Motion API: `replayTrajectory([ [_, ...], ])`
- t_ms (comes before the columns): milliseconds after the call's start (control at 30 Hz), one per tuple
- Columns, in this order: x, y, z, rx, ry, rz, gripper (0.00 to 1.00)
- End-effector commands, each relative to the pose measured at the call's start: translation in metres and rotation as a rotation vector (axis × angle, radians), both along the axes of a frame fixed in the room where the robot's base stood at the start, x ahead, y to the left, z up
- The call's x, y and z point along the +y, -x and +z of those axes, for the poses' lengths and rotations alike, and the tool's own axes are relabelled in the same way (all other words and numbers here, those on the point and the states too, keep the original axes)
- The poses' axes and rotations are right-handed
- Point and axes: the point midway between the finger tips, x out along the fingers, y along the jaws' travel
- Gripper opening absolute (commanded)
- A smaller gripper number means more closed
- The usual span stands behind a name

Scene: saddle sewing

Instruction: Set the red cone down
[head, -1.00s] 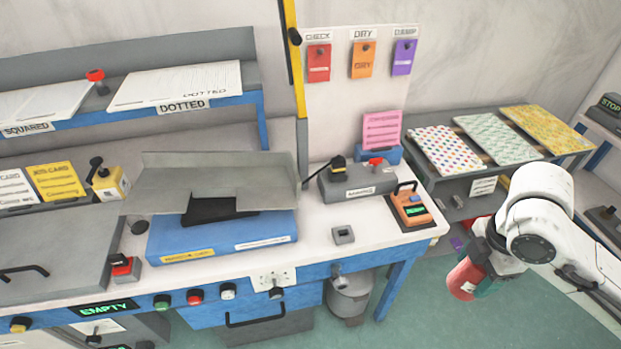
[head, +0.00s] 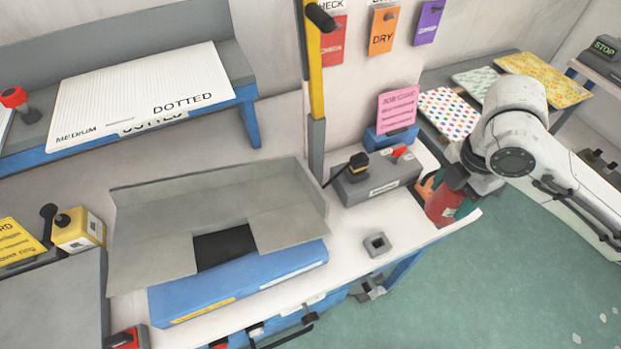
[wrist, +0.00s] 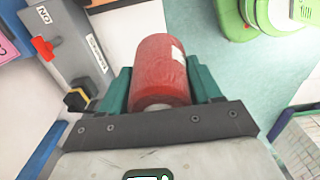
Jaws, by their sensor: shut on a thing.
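The red cone (wrist: 160,68) is between the green fingers of my gripper (wrist: 160,88), with a pale label on its side. In the head view the red cone (head: 443,207) shows below my wrist, partly hidden by my gripper (head: 452,208). It appears at the right end of the white bench (head: 405,215). My gripper is shut on it. I cannot tell whether the cone touches the bench top.
A grey switch box (head: 375,180) and a small grey square block (head: 377,245) are on the bench, left of the cone. A pink card (head: 397,110) stands behind. Green floor (head: 500,270) lies beyond the bench edge.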

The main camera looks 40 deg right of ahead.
Motion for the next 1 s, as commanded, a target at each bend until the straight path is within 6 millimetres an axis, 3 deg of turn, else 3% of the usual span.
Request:
replayTrajectory([
  [267, 0.006, -0.009, -0.010, 0.000, 0.000, 0.005, 0.27],
  [500, 0.025, -0.042, -0.030, -0.001, 0.003, 0.007, 0.27],
  [767, 0.044, -0.071, -0.039, 0.002, -0.002, 0.007, 0.27],
  [1000, 0.061, -0.101, -0.072, 0.003, -0.003, 0.000, 0.27],
])
